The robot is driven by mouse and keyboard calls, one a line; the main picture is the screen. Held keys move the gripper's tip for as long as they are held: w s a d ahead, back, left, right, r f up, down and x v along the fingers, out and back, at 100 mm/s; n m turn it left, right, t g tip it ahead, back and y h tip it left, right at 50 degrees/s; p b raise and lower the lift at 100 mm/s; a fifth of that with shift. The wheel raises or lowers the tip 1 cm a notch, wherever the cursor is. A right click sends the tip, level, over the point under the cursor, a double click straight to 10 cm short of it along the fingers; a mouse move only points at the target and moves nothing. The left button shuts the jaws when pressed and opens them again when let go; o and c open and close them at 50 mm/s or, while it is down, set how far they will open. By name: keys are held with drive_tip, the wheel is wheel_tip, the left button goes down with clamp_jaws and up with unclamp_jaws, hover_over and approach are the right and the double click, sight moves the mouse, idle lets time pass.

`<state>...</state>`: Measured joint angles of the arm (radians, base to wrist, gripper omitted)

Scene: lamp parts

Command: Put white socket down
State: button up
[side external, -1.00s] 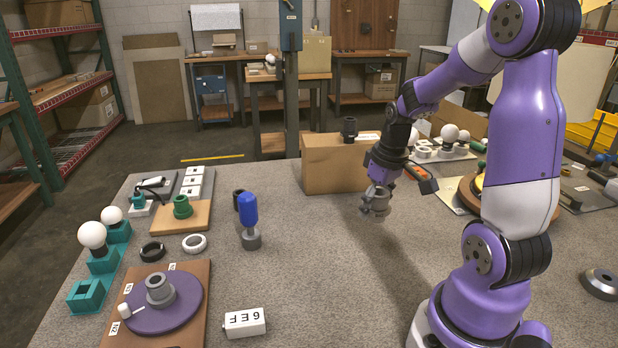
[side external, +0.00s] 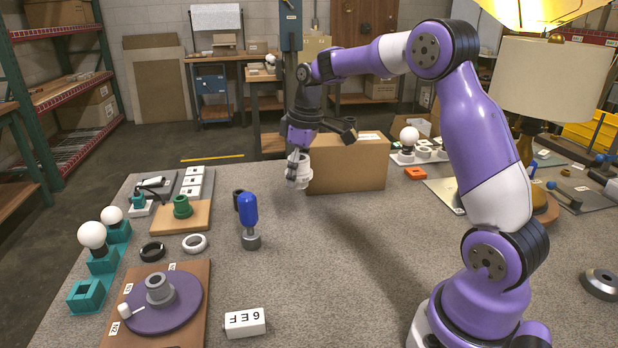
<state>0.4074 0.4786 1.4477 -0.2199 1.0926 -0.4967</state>
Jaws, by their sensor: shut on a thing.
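My gripper (side external: 297,172) is shut on the white socket (side external: 303,173), a small pale ring-like part between its fingertips. The fingers hide part of the socket. My gripper holds it above the grey table, in front of the left part of the cardboard box. I cannot tell the exact height above the table.
The cardboard box (side external: 347,165) stands behind my gripper. A blue-handled tool (side external: 249,212) stands upright to the lower left, with a dark cylinder beside it. A white ring (side external: 194,243) and a black ring (side external: 153,252) lie farther left. The middle of the table is clear.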

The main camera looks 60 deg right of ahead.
sight(291, 221)
drive_tip(key=shift+w+d+f+n, duration=0.15)
drive_tip(key=shift+w+f+n, duration=0.1)
drive_tip(key=shift+w, duration=0.2)
drive_tip(key=shift+w+d+f+n, duration=0.1)
drive_tip(key=shift+w+f+n, duration=0.15)
drive_tip(key=shift+w, duration=0.2)
wheel_tip(291, 221, down, 10)
drive_tip(key=shift+w+r, duration=0.1)
drive_tip(key=o, duration=1.1)
drive_tip(key=shift+o, duration=0.2)
